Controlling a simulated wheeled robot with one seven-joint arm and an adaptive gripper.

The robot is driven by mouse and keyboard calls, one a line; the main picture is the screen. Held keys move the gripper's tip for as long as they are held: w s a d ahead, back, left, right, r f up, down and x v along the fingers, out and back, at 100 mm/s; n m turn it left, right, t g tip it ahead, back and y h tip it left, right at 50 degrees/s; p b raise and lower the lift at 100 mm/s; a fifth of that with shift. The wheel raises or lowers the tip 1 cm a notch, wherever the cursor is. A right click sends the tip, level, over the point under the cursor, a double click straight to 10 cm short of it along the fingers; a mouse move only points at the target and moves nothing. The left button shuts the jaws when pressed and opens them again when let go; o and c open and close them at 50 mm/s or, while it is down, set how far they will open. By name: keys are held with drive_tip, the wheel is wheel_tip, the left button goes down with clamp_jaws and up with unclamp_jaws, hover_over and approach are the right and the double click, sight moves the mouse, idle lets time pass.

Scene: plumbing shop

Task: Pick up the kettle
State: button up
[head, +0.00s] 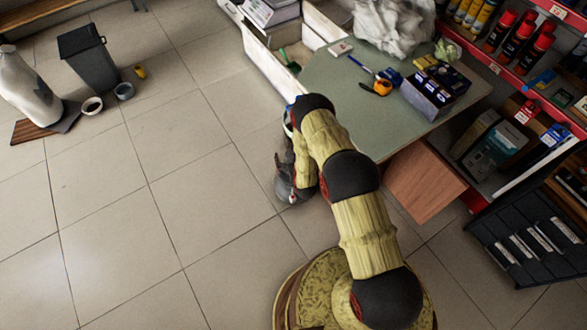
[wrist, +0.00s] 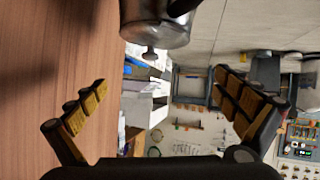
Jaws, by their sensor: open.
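A shiny metal vessel with a dark handle, which looks like the kettle (wrist: 155,32), shows at the top middle of the wrist view, cut off by the upper edge. A small knob sticks out of it toward the bottom of the picture. My gripper (wrist: 160,82) is open and empty, its two fingers spread wide below the kettle in the picture, apart from it. In the head view my gripper (head: 287,182) hangs left of the green-topped table, partly hidden by my arm. I cannot make out the kettle in the head view.
A brown wooden surface (wrist: 50,50) fills the left of the wrist view. The green-topped table (head: 340,95) holds an orange tape measure (head: 377,87) and boxes (head: 435,90). A red shelf of cans stands right. Open tiled floor (head: 150,200) lies left.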

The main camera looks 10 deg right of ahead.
drive_tip(key=shift+t, duration=0.5)
drive_tip(key=s+f, duration=0.2)
drive_tip(key=f, duration=0.1)
drive_tip(key=s+f+b, duration=0.1)
drive_tip(key=s+f, duration=0.4)
drive_tip(key=f, duration=0.2)
drive_tip(key=shift+s+d+f, duration=0.1)
drive_tip(key=shift+s+d, duration=0.05)
drive_tip(key=shift+s, duration=0.2)
drive_tip(key=b+x, duration=0.1)
drive_tip(key=x, duration=0.1)
drive_tip(key=b+x, duration=0.1)
drive_tip(key=x, duration=0.2)
drive_tip(key=b+x, duration=0.2)
drive_tip(key=shift+w+d, duration=0.2)
drive_tip(key=shift+w, duration=0.15)
drive_tip(key=shift+r, duration=0.2)
drive_tip(key=shift+c, duration=0.3)
drive_tip(key=c, duration=1.4)
drive_tip(key=shift+c, duration=0.2)
drive_tip(key=shift+r, duration=0.1)
